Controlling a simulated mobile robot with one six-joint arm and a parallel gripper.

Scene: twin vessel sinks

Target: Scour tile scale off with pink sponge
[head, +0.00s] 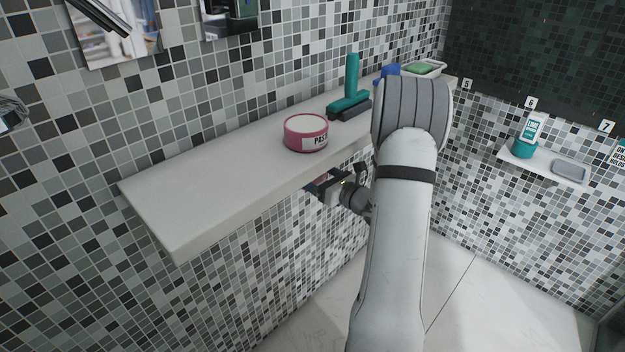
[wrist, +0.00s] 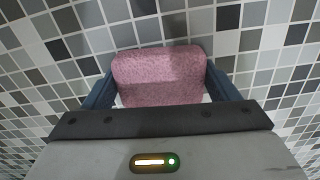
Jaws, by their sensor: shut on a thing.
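The pink sponge (wrist: 160,72) is between the two blue-grey fingers of my gripper (wrist: 160,90) in the wrist view. The fingers press on its left and right sides. Its far edge lies in front of the grey, white and black mosaic tiles (wrist: 145,30); I cannot tell whether it touches them. In the head view my gripper (head: 330,188) is just below the front edge of the shelf, partly hidden by my arm, and the sponge is barely visible there. I cannot make out any scale on the visible tiles.
A long pale shelf (head: 205,195) runs above my gripper. It bears a pink paste tin (head: 306,133), a teal-handled tool (head: 350,85), a blue item (head: 391,70) and a dish with a green bar (head: 424,68). A corner shelf (head: 540,160) holds a bottle (head: 530,130) and a grey dish (head: 571,169).

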